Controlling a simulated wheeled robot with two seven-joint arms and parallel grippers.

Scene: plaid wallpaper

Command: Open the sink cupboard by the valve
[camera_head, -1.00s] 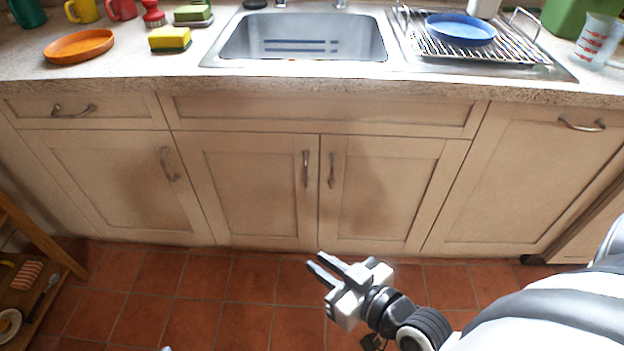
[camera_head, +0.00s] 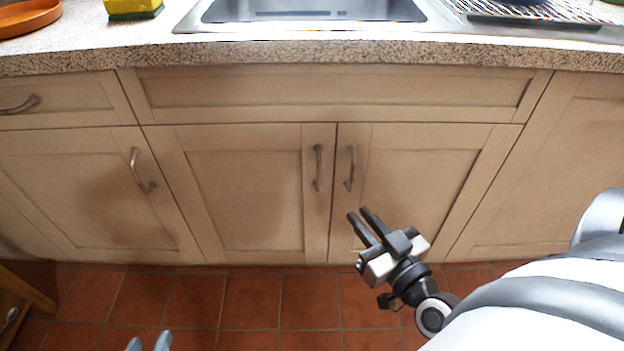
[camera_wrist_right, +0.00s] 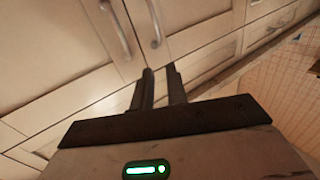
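The sink cupboard has two closed cream doors under the sink, a left door (camera_head: 245,195) and a right door (camera_head: 415,175). The left door's grey bar handle (camera_head: 318,168) and the right door's handle (camera_head: 351,168) stand upright near the middle seam. My right gripper (camera_head: 358,212) is open and empty, below the right door's handle and apart from it. In the right wrist view its fingers (camera_wrist_right: 160,71) point at the doors, with two handles beyond. My left gripper (camera_head: 149,340) shows only its separated fingertips at the bottom edge. No valve is in view.
A speckled countertop (camera_head: 300,52) with a steel sink (camera_head: 310,12) overhangs the doors. Another cupboard door (camera_head: 90,190) with a handle is to the left. A wooden stand (camera_head: 25,290) is at the lower left. The tiled floor (camera_head: 250,300) before the doors looks clear.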

